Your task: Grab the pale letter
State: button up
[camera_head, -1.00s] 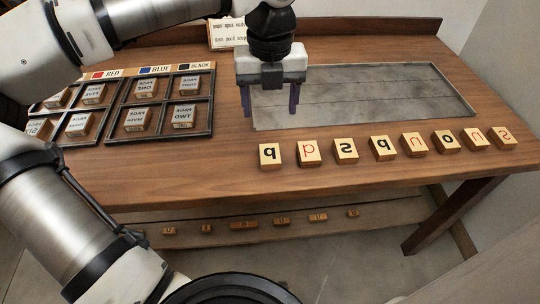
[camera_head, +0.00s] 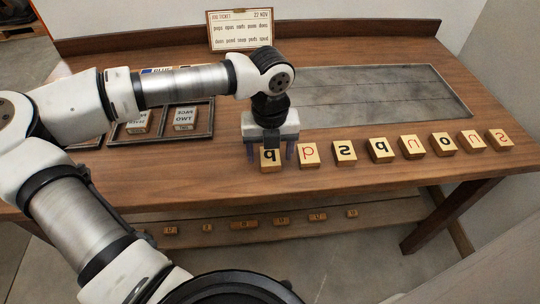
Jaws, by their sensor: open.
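A row of pale wooden letter blocks lies along the table's front edge, with black or red letters. No single block stands out clearly as the pale letter. The leftmost block (camera_head: 270,161) bears a black letter. The second block (camera_head: 308,154) bears a red one. My gripper (camera_head: 270,154) is open and low over the leftmost block, its purple fingers at the block's left and right sides. The gripper body hides the block's upper part. I cannot tell whether the fingers touch it.
A dark compartment tray (camera_head: 205,134) with word blocks is largely hidden behind my arm. A grey recessed panel (camera_head: 375,95) lies empty at the table's centre right. A printed card (camera_head: 240,30) stands at the back. More small blocks sit on the lower shelf (camera_head: 385,213).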

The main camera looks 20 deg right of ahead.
jog(key=c, duration=1.1)
jog(key=shift+o, duration=0.2)
